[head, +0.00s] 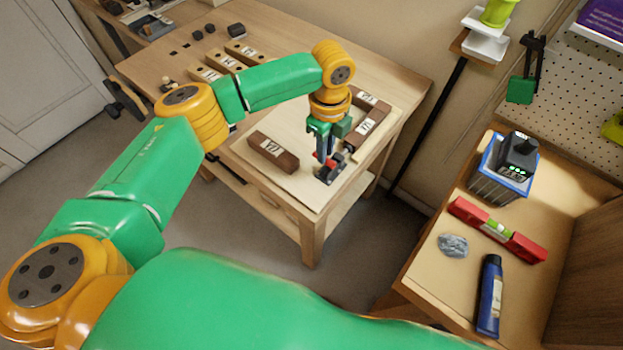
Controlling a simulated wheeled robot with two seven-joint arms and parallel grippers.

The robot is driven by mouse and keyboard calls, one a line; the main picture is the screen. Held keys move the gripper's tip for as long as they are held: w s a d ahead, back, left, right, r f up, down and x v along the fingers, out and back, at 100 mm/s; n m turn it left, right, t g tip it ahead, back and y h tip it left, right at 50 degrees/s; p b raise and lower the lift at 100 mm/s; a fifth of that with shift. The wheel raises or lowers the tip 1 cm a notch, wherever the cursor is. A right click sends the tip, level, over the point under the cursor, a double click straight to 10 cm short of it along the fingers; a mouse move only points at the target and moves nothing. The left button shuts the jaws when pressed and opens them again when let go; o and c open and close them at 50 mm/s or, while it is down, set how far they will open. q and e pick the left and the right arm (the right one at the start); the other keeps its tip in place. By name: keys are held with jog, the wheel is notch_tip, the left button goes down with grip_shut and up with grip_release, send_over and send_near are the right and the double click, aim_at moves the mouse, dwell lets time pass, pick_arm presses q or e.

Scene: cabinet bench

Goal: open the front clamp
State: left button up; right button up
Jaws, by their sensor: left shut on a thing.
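The front clamp (329,173) is a small dark metal clamp with a red part, at the near right corner of a light board (310,197) on the wooden table. My left gripper (327,155) points down over the clamp and is shut on its upper part, seemingly the handle. The fingers hide much of the clamp, so its exact angle is hard to tell. My right gripper is out of view.
Dark wooden blocks with white labels (273,152) lie on the board, and others (367,128) lie behind the gripper. Lighter labelled blocks (222,63) are farther back. A shelf at right holds a battery charger (488,186), a red level (470,215) and a blue bottle (489,297).

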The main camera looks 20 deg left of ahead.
pick_arm(q)
jog(key=shift+f, duration=0.1)
jog(key=shift+o, duration=0.5)
jog(key=shift+w+d+r, duration=0.2)
jog(key=shift+w+r, duration=0.1)
jog(key=shift+w, duration=0.15)
jog(key=shift+o, duration=0.2)
jog(key=shift+w, duration=0.1)
jog(key=shift+o, duration=1)
jog(key=shift+w+d, duration=0.2)
jog(key=shift+w, duration=0.2)
jog(key=shift+o, duration=0.4)
